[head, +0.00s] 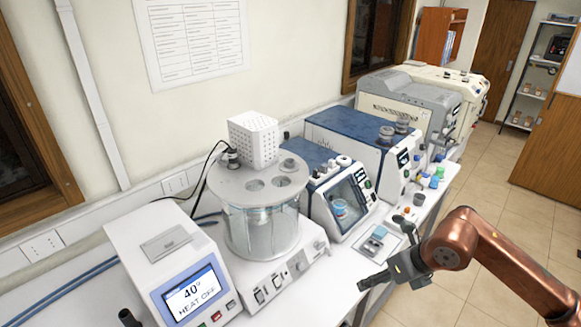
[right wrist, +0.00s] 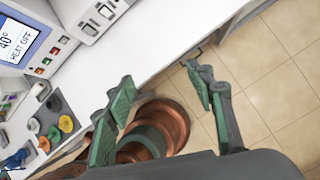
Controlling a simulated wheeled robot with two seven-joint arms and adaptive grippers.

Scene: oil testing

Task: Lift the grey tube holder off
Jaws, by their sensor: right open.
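I cannot tell for certain which part is the grey tube holder. A grey round piece (head: 289,165) sits on the grey lid (head: 246,185) of the clear glass bath, beside two open holes. A small grey block (head: 375,242) lies on a pale sheet at the bench's front edge. My left gripper is not in view.
A heater unit with a screen (head: 190,292) stands left of the bath. A blue-and-white instrument (head: 342,196) stands close on its right. Small bottles (head: 436,176) crowd the bench farther right. The tiled floor (head: 500,225) is open.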

